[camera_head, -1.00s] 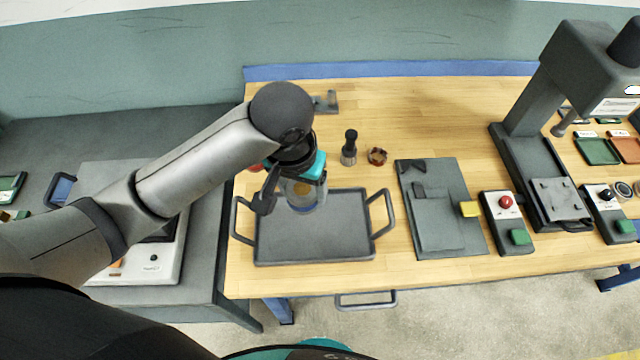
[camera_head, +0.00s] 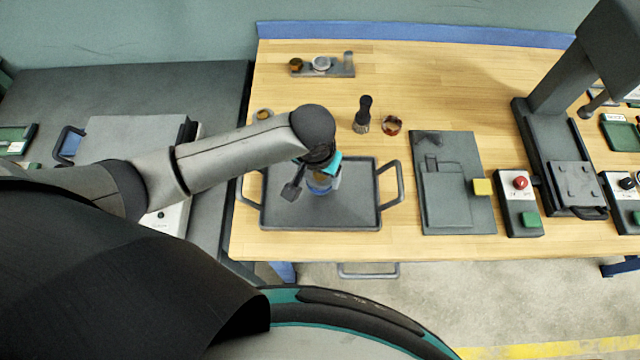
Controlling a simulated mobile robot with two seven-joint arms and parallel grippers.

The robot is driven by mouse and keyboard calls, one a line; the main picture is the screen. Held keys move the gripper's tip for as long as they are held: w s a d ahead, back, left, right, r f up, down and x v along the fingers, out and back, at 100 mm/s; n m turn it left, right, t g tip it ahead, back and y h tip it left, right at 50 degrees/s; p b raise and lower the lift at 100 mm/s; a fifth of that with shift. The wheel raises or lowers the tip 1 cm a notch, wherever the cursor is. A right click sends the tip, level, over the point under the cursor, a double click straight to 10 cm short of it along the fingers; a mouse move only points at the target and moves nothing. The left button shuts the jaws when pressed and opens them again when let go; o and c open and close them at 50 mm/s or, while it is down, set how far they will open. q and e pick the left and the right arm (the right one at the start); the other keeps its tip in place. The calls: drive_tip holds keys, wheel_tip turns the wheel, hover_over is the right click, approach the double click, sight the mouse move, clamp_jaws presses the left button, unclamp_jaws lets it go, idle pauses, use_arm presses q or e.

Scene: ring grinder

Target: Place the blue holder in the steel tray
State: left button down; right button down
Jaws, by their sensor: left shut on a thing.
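The steel tray (camera_head: 350,213) is a dark grey, shallow rectangle with a looped handle at each end, lying on the wooden bench. My left gripper (camera_head: 316,181) is over the tray, pointing down, and is shut on the blue holder (camera_head: 322,189). I cannot tell whether the holder touches the tray floor. My right gripper is not in view.
A black-handled tool (camera_head: 363,115) and a reddish-brown ring (camera_head: 391,125) stand behind the tray. A small rack (camera_head: 328,68) sits at the back. A grey fixture plate (camera_head: 452,205), a control box (camera_head: 519,205) and a press (camera_head: 556,150) are to the right.

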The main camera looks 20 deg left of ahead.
sight(316, 183)
use_arm(q)
drive_tip(key=shift+w+f+b, duration=0.1)
drive_tip(key=shift+f+b, duration=0.3)
drive_tip(key=shift+f, duration=2)
unclamp_jaws()
drive_tip(key=shift+f, duration=0.2)
drive_tip(key=shift+r, duration=0.1)
drive_tip(key=r, duration=0.4)
drive_tip(key=s+r+p, duration=0.1)
drive_tip(key=r, duration=0.3)
drive_tip(key=s+r+p, duration=0.1)
drive_tip(key=r, duration=0.3)
drive_tip(key=shift+a, duration=0.1)
drive_tip(key=shift+s, duration=0.1)
